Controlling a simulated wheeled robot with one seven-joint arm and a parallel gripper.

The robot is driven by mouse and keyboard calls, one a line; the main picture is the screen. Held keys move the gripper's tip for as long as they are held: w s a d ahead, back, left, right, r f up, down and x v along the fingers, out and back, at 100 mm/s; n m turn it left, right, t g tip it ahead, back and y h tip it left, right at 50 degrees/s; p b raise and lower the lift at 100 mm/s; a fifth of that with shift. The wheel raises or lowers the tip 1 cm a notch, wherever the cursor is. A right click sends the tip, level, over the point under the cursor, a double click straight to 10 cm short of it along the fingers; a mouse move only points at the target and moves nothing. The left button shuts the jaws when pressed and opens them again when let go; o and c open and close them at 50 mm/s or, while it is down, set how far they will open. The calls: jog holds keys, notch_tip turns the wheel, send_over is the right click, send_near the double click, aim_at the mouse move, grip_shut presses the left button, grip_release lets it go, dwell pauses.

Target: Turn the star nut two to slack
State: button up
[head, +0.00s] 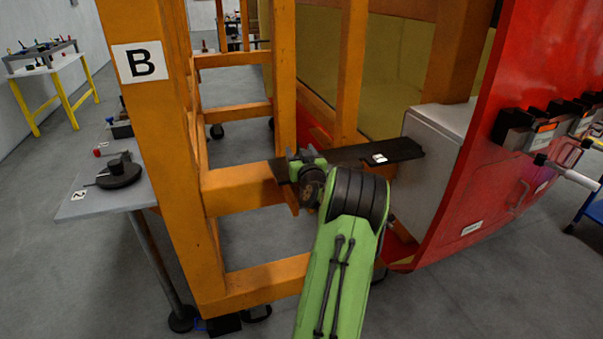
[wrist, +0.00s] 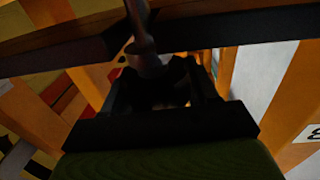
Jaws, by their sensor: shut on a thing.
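My gripper (wrist: 160,82) is in the wrist view with its two dark fingers on either side of the star nut (wrist: 166,92). The nut is dark and in deep shadow, and its arms are hard to make out. A grey rod (wrist: 140,28) comes down from a dark bar (wrist: 255,28) to the nut.
A white label (head: 379,159) lies on the bar. Orange posts (head: 285,75) stand close around my arm. A white cabinet (head: 432,150) and the red shell (head: 480,190) with black clamps are to the right. A grey side table (head: 85,200) is at the left.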

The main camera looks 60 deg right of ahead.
jog(key=shift+w+a+f+n+t+y+b, duration=0.1)
jog(key=shift+f+n+t+y+b, duration=0.1)
jog(key=shift+n+t+y+b, duration=1.25)
jog(key=shift+w+a+r+n+t+y+b, duration=0.15)
jog(key=shift+n+t+y+b, duration=0.2)
jog(key=shift+y+b, duration=0.4)
jog(key=o, duration=1)
jog(key=v, duration=1.5)
jog(key=shift+s+b, duration=0.35)
jog(key=shift+s, duration=0.1)
